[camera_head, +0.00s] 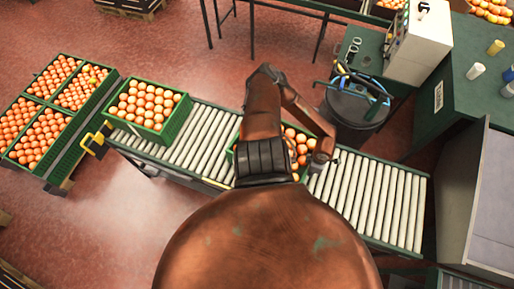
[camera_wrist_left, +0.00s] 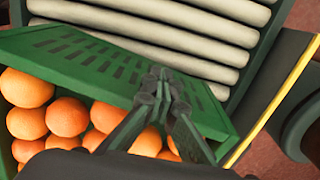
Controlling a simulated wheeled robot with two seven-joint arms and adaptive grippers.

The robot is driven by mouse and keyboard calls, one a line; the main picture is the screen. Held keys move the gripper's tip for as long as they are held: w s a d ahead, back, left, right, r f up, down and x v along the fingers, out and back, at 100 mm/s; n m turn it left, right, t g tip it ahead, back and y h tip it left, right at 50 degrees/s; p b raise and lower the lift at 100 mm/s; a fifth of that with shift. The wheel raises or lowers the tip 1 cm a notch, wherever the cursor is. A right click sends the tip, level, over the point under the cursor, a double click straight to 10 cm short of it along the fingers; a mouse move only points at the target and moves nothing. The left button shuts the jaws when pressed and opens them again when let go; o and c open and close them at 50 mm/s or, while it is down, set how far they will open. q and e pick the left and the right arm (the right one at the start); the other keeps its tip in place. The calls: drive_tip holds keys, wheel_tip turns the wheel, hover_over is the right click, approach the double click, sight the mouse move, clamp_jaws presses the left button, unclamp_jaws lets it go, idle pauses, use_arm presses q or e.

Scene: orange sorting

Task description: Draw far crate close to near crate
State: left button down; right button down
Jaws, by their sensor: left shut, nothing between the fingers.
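A green crate full of oranges, the far crate (camera_head: 178,122), stands at the left end of the roller conveyor. A second green crate of oranges, the near crate (camera_head: 230,154), sits further right on the rollers, partly hidden by my left arm. In the left wrist view my left gripper (camera_wrist_left: 161,86) is shut and empty, its fingertips at the slotted green wall of a crate (camera_wrist_left: 75,58); I cannot tell whether they touch it. Oranges lie inside that wall and bare rollers beyond it. In the head view my left wrist is over the near crate's right side and the fingertips are hidden.
Bare rollers (camera_head: 203,137) lie between the crates, and more (camera_head: 375,198) right of the near crate. A dark round bin (camera_head: 355,110) stands behind the conveyor. Stacked orange crates (camera_head: 90,108) stand at left. A grey cabinet (camera_head: 480,205) is at right.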

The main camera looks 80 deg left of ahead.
use_arm(q)
drive_tip(key=s+a+p, duration=0.1)
drive_tip(key=s+a, duration=0.5)
drive_tip(key=s, duration=0.6)
drive_tip(key=s+a+p, duration=0.2)
drive_tip(key=s+a, duration=0.4)
drive_tip(key=s, duration=0.6)
drive_tip(key=shift+s+a, duration=0.35)
drive_tip(key=shift+a, duration=0.05)
drive_tip(key=r+p, duration=0.3)
drive_tip(key=p, duration=0.1)
drive_tip(key=w+r+p, duration=0.1)
drive_tip(key=r+p, duration=0.2)
drive_tip(key=p, duration=0.1)
drive_tip(key=w+d+r+p, duration=0.1)
drive_tip(key=r+p, duration=0.2)
drive_tip(key=p, duration=0.1)
drive_tip(key=shift+w+d+r, duration=0.1)
drive_tip(key=shift+w+r, duration=0.1)
drive_tip(key=shift+r, duration=0.15)
wheel_tip(320, 180, up, 2)
drive_tip(key=shift+r+p, duration=0.15)
drive_tip(key=shift+p, duration=0.4)
